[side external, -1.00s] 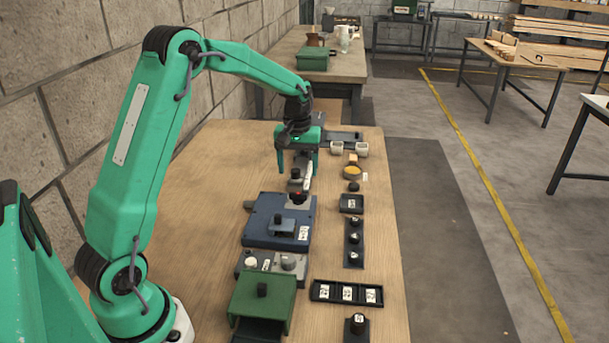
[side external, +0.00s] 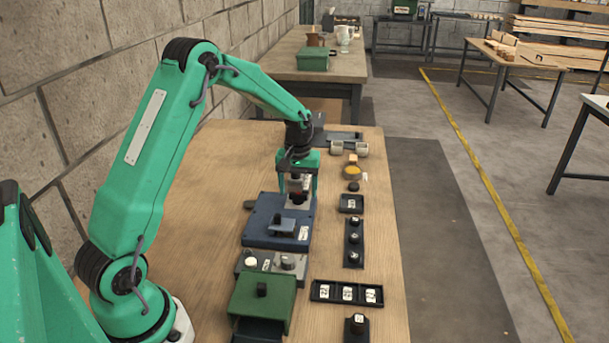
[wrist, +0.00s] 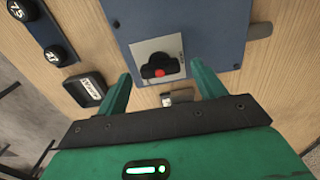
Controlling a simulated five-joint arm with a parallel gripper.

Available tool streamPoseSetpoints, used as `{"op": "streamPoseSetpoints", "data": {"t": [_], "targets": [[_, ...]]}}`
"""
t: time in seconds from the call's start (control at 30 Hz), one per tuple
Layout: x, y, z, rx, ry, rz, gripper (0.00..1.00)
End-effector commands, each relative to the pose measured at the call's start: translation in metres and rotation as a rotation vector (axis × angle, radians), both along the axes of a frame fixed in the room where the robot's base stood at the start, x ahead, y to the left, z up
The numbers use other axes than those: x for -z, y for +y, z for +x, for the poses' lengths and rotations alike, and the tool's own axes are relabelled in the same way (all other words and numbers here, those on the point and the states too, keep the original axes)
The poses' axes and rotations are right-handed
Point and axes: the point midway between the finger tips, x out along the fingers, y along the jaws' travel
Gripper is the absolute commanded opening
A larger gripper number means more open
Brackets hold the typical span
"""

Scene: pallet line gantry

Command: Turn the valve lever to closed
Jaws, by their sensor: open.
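A blue box (side external: 270,235) sits on the table, and its blue panel also shows in the wrist view (wrist: 220,25). A light metal plate (wrist: 172,46) on it carries a black fitting with a red spot (wrist: 160,68). This may be the valve with its lever, but I cannot tell the lever's position. A grey stub (wrist: 259,30) sticks out beside the panel. My gripper (side external: 298,190) is open and low over the far end of the blue box. In the wrist view my fingertips (wrist: 161,74) stand either side of the black fitting, with gaps. Nothing is held.
A grey unit with knobs (side external: 270,265) and a green box (side external: 263,298) stand nearer. The table's left side is clear.

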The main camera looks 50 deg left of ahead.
Motion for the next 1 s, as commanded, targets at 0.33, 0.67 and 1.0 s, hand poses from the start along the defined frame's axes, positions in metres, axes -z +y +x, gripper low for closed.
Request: {"op": "streamPoseSetpoints", "data": {"t": [0.33, 0.67, 1.0], "targets": [[0.0108, -0.0001, -0.0002, 0.000, 0.000, 0.000, 0.69], [0.0105, -0.0001, -0.0002, 0.000, 0.000, 0.000, 0.28], [0.0103, 0.0000, -0.0001, 0.022, 0.000, 0.000, 0.24]]}}
